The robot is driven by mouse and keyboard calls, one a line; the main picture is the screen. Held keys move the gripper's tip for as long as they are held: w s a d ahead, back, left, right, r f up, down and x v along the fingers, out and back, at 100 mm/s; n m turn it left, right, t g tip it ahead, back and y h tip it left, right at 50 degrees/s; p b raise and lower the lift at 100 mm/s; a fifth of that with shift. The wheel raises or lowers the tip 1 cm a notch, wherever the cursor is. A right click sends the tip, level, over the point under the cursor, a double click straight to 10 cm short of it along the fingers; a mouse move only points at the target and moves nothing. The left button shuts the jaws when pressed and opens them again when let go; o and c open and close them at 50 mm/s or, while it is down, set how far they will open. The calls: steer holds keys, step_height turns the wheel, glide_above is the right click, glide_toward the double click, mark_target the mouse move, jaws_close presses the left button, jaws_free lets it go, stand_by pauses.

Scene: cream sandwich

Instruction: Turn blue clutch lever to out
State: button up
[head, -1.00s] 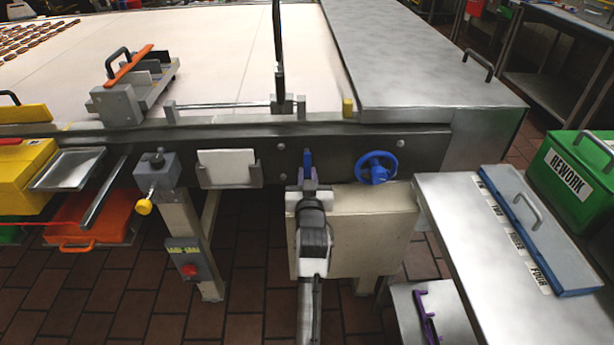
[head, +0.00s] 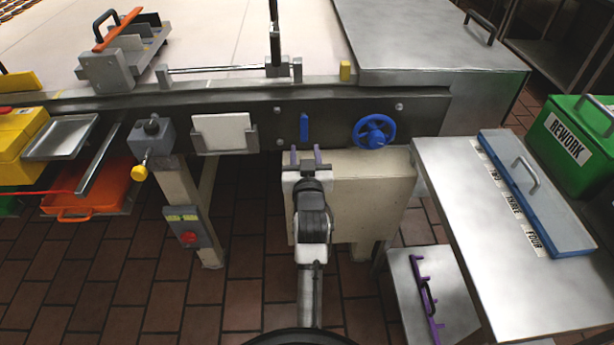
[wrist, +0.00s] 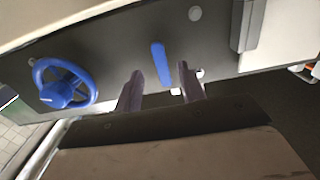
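The blue clutch lever (head: 304,128) stands upright on the dark front panel of the machine, left of the blue handwheel. My gripper (head: 305,155) is just below the lever in the head view, its two purple-grey fingers apart and empty. In the wrist view the lever (wrist: 160,64) shows as a blue bar beyond the fingers, lined up with the gap between them. My gripper (wrist: 160,88) is open there, with a space between its fingertips and the lever.
The blue handwheel (head: 375,131) is right of the lever; it also shows in the wrist view (wrist: 62,84). A beige box (head: 375,185) sits under the panel. A steel table (head: 470,230) stands at the right. A grey knob box (head: 153,140) is at the left.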

steer(key=s+b, duration=0.1)
steer(key=s, duration=0.7)
steer(key=shift+s, duration=0.4)
